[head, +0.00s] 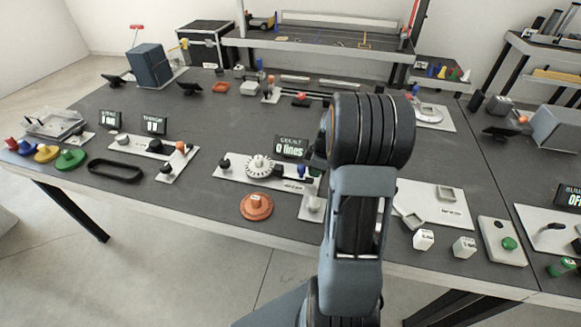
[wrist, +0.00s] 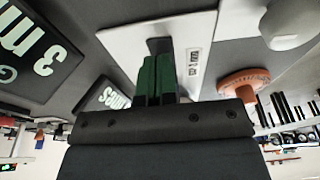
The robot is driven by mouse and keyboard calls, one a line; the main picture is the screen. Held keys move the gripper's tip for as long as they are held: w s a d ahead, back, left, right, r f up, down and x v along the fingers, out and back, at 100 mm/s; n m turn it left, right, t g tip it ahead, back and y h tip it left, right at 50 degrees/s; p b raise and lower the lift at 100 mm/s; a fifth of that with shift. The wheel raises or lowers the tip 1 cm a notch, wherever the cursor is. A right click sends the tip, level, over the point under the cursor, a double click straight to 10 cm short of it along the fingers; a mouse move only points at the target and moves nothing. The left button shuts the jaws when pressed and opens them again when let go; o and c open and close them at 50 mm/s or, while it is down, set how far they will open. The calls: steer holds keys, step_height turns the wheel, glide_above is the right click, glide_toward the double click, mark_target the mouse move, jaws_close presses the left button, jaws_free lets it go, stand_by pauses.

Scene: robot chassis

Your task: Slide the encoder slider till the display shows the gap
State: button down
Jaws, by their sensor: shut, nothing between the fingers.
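My gripper (wrist: 158,78) shows in the wrist view as two dark green fingers pressed together, shut and empty. Its tips are over a white plate (wrist: 125,38), against or just in front of a small dark block (wrist: 158,45); whether they touch it I cannot tell. A black display (wrist: 35,45) reading "3 m…" is at the left, its text cut off. A second display (wrist: 108,98), showing part of a word, is below it. In the head view my arm hides the gripper; a display (head: 290,147) there reads "0 lines", behind a white plate with a dial (head: 261,166). I cannot single out the encoder slider.
An orange disc with a knob (head: 257,206) lies near the table's front edge. Plates with knobs (head: 177,160), a black ring (head: 115,171) and coloured pieces (head: 70,158) are to the left. White blocks (head: 423,240) and a green-button box (head: 502,243) are to the right.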

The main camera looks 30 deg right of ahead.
steer(key=shift+d+r, duration=0.1)
steer(key=shift+r, duration=0.05)
stand_by(0.3)
step_height(320, 180, up, 8)
steer(key=p, duration=0.5)
stand_by(0.5)
